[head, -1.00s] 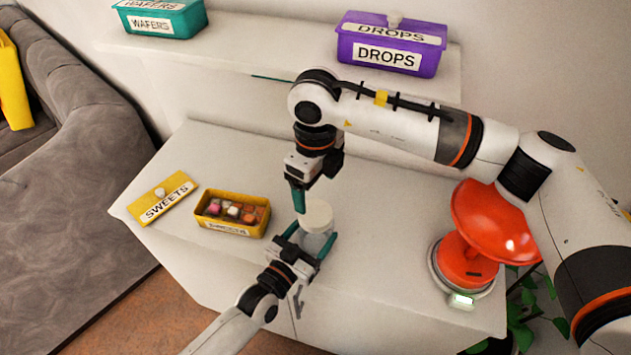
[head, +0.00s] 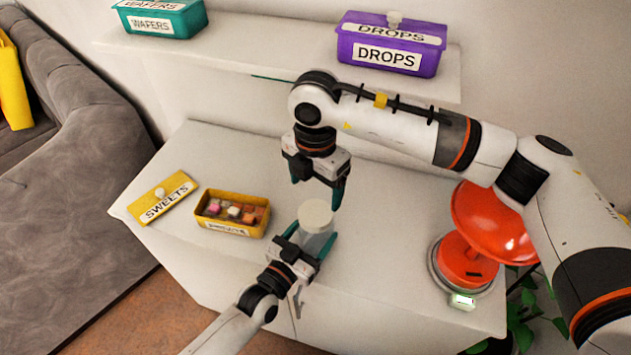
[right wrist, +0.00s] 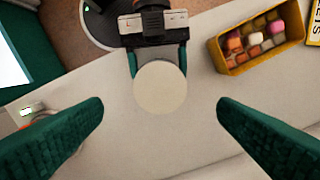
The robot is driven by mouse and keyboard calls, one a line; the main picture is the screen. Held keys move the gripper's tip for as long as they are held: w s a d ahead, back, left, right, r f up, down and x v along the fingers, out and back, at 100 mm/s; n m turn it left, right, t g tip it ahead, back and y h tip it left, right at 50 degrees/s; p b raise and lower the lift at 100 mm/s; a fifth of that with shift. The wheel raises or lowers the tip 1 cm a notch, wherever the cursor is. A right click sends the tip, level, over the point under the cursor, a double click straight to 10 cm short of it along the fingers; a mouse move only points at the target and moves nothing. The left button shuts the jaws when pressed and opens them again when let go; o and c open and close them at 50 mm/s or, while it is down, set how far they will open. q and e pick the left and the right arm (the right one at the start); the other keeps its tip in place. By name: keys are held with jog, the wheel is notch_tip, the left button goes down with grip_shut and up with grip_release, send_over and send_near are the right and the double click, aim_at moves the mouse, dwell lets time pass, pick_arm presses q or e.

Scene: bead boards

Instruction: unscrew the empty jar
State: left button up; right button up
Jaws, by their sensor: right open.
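The jar (head: 316,240) is clear and looks empty, with a round cream lid (head: 316,214) on top. It stands upright near the front of the white cabinet top. My left gripper (head: 310,240) has its fingers on either side of the jar and looks shut on it. My right gripper (head: 316,195) is open and empty, pointing down just above and behind the lid. In the right wrist view the lid (right wrist: 160,88) lies between the spread fingers of my right gripper (right wrist: 160,104), apart from both. The jar's body is hidden under the lid there.
A yellow open box (head: 205,222) of sweets stands left of the jar, its SWEETS lid (head: 180,188) beside it. A red lamp (head: 470,263) stands at right. A purple DROPS box (head: 345,48) and teal WAFERS box (head: 190,22) sit on the raised shelf behind.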

aim_at(315, 213)
notch_tip(315, 213, down, 8)
jog(key=shift+r, duration=0.1)
dwell(0.4)
